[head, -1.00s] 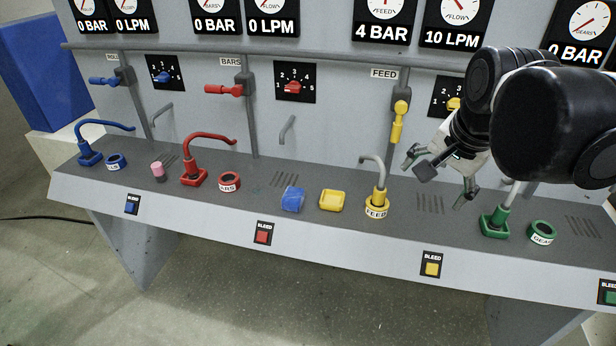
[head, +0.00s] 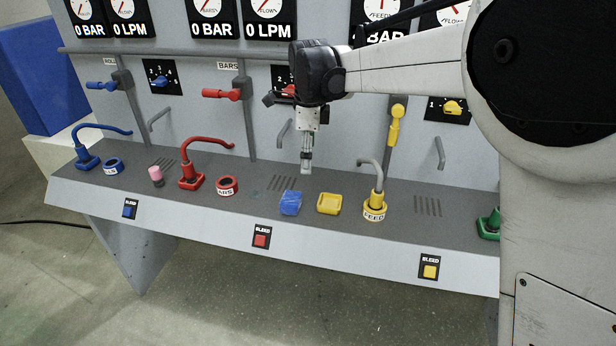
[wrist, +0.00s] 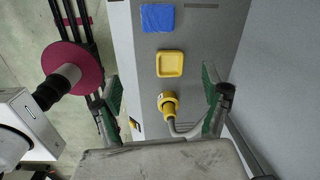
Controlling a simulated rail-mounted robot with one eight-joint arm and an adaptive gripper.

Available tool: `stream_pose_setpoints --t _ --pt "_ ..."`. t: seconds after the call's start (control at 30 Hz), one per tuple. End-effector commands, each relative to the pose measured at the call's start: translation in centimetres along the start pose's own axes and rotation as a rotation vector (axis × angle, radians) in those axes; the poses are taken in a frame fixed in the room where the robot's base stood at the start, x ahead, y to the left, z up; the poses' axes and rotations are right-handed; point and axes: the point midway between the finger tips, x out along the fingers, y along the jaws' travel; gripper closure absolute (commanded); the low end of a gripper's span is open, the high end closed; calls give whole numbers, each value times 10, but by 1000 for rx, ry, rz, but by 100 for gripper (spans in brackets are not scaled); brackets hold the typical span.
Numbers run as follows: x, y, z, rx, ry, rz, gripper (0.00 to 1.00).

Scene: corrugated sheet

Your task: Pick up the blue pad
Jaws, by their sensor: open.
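The blue pad (head: 291,202) lies on the grey bench shelf, left of a yellow square tray-like piece (head: 330,203). In the wrist view the blue pad (wrist: 157,18) shows flat near the top, with the yellow piece (wrist: 170,64) below it. My gripper (head: 306,168) hangs pointing down above the shelf, just behind and slightly right of the pad in the head view. In the wrist view my gripper (wrist: 162,95) has its two green-padded fingers spread wide with nothing between them touching.
A yellow FEED connector (head: 374,208) with a grey hose stands right of the yellow piece. A red ring (head: 227,186) and red hose connector (head: 191,179) are to the left. Valve handles and gauges line the wall panel behind. The shelf's front edge is close.

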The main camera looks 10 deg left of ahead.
Motion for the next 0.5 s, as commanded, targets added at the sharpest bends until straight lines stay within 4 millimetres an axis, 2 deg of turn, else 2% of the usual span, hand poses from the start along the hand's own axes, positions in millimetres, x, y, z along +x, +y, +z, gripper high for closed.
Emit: stream_pose_setpoints --t 0.03,0.1,0.2,0.33,0.5 --pt "10 -5 14 30 5 14 22" --pt "20 -9 28 76 11 29 22" --pt "32 -12 43 126 20 47 22" --pt "40 -14 52 159 27 56 22" --pt "59 -14 53 165 28 59 22"
